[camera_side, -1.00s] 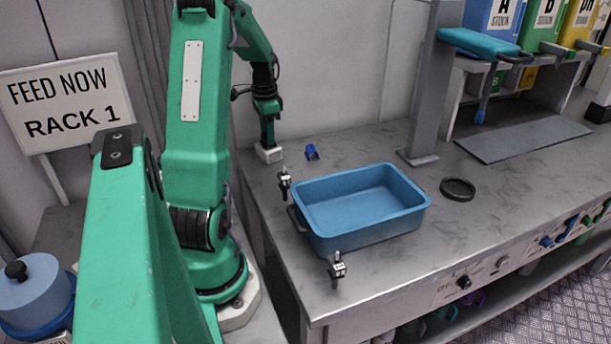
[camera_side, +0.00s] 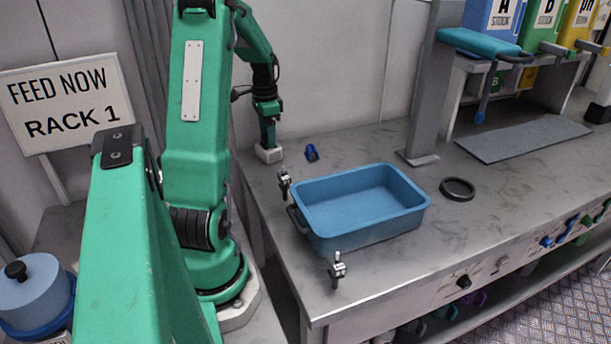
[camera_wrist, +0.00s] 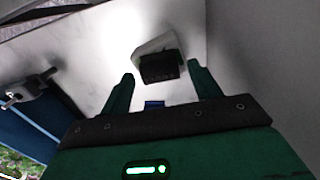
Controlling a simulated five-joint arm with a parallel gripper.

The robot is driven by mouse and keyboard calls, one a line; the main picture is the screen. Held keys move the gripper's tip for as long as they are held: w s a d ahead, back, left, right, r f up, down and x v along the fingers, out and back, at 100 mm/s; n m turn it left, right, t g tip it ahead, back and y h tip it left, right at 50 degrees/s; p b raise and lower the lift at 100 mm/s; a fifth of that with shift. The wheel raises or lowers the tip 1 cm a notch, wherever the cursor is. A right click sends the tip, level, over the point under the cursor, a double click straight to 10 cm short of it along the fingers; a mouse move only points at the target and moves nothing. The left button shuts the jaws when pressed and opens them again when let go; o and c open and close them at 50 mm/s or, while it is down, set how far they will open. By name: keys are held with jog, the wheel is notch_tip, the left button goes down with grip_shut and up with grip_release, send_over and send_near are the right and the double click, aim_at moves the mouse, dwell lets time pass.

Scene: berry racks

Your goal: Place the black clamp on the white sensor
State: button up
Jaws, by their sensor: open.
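The white sensor (camera_side: 268,155) is a small pale block at the far left corner of the bench; it also shows in the wrist view (camera_wrist: 152,44). A black block that looks like the black clamp (camera_wrist: 160,68) rests against the sensor in the wrist view. My gripper (camera_wrist: 165,80) is open, with one green finger on each side of the black block and a visible gap to each. In the side view my gripper (camera_side: 268,138) is just above the sensor, and the clamp there is too small to tell apart from it.
A blue tray (camera_side: 360,242) stands on the bench, with metal clamps near its left side (camera_side: 284,184) and front corner (camera_side: 337,268). A small blue piece (camera_side: 312,152) lies right of the sensor. A black ring (camera_side: 457,189) lies right of the tray. A grey post (camera_side: 424,90) stands behind.

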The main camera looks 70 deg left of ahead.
notch_tip(320, 180, up, 12)
dwell(0.6)
jog(key=shift+r, duration=0.1)
dwell(0.4)
jog(key=w+d+r+t+y, duration=0.1)
jog(key=w+d+r, duration=0.15)
jog(key=d, duration=0.75)
jog(key=w+d+r+t, duration=0.1)
jog(key=w+d+r, duration=0.15)
jog(key=d, duration=0.65)
jog(key=s+d+f+t, duration=0.1)
jog(key=s+d+f, duration=0.1)
jog(key=d, duration=0.7)
jog(key=s+d+f+t+h, duration=0.1)
jog(key=s+d+f+t, duration=0.1)
jog(key=d, duration=0.8)
jog(key=shift+s+t, duration=0.3)
jog(key=shift+s, duration=0.5)
